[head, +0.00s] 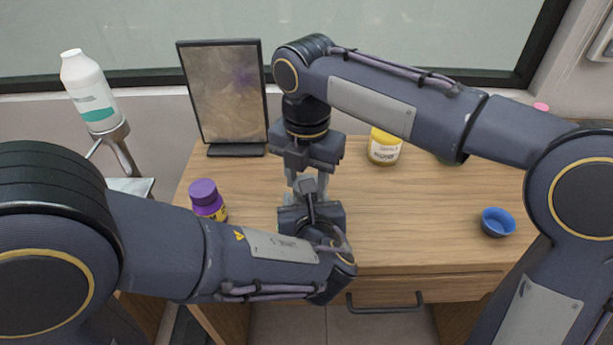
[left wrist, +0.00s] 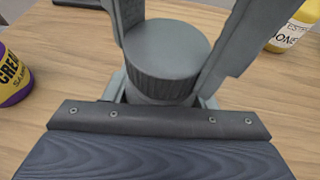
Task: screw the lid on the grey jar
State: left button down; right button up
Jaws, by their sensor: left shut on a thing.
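The grey lid (left wrist: 168,48), round with a ribbed side, sits on top of the grey jar (left wrist: 155,98) in the left wrist view. Most of the jar is hidden under the lid and behind my gripper. My left gripper (head: 308,198) is shut on the jar from the front, low down. My right gripper (head: 306,180) points down from above, its fingers (left wrist: 180,50) on both sides of the lid. I cannot tell whether they press on it. In the head view the lid and jar are mostly hidden between my grippers.
A purple-capped jar (head: 207,200) stands left of my grippers and a yellow jar (head: 384,147) behind right. A blue cup (head: 497,222) is on the right of the wooden counter (head: 430,215). A framed panel (head: 226,95) stands at the back. A white bottle (head: 88,88) is at far left.

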jog(key=o, duration=1.1)
jog(key=shift+r, duration=2.25)
jog(key=shift+c, duration=0.4)
